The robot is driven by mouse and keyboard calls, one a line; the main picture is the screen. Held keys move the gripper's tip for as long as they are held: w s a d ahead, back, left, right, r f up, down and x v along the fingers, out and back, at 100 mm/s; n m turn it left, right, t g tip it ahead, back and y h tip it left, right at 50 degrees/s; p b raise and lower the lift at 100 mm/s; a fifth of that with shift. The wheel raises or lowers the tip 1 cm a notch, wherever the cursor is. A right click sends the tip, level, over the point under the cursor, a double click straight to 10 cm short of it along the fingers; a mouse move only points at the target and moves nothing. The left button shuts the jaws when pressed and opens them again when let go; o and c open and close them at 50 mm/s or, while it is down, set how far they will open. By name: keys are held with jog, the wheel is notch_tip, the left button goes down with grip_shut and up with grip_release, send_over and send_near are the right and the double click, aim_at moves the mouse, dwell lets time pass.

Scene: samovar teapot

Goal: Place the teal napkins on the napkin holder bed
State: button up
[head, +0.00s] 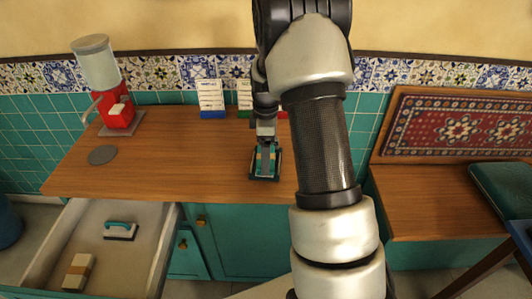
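A small dark, tray-like napkin holder (253,177) stands on the wooden counter near its front edge, left of my arm. Teal and a little yellow show inside its dark frame. The teal (274,172) looks like the napkins, but it is too small to tell how they lie. My gripper (265,158) points down right over the holder. Its fingers overlap the holder in this view, so I cannot tell whether they touch or grip anything.
An open drawer (152,232) at the lower left holds a teal-handled brush (121,230) and a beige block (78,271). The counter's middle left is clear.

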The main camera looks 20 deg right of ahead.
jog(key=shift+f, duration=0.15)
jog(key=o, duration=0.8)
